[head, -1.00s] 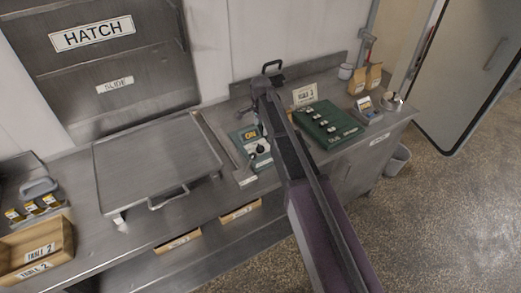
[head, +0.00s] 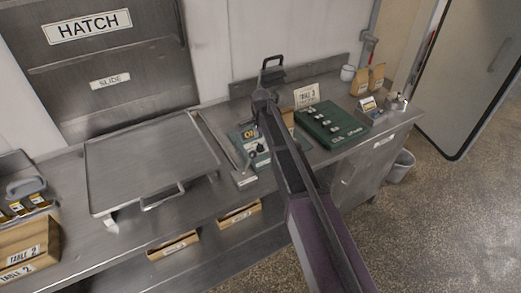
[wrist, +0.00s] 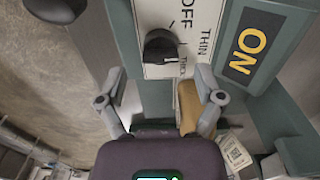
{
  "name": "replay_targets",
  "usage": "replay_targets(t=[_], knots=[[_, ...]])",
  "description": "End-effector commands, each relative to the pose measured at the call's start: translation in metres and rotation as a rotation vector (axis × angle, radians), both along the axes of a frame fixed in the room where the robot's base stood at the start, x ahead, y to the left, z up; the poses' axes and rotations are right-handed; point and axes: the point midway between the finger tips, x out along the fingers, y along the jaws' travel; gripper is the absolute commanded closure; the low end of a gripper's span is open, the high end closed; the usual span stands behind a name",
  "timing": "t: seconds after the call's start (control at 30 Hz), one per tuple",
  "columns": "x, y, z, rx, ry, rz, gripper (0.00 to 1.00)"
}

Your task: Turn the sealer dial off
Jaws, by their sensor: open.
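The sealer (head: 240,142) is a grey-green unit on the steel counter, partly hidden by my arm in the head view. In the wrist view its black dial (wrist: 160,46) stands on a white plate (wrist: 152,14) marked OFF, THIN and THICK. A yellow ON sign (wrist: 250,45) is right of the plate; it also shows in the head view (head: 250,132).
A green box (head: 332,124) and a TABLE 3 card (head: 306,95) stand right of the sealer. A steel tray (head: 150,160) lies to its left. A wooden TABLE 2 box (head: 40,244) is at the far left.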

Motion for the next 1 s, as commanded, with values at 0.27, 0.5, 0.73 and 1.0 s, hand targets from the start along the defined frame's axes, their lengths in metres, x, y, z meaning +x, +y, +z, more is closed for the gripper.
replay_targets(t=[0.27,0.5,0.73,1.0], knots=[[0.0,0.0,-0.023,0.0,0.0,0.0,0.14],[0.0,0.0,-0.03,0.0,0.0,-0.001,0.14],[0.0,-0.001,-0.03,0.0,0.0,-0.001,0.14],[0.0,-0.001,-0.03,0.0,0.0,-0.001,0.5]])
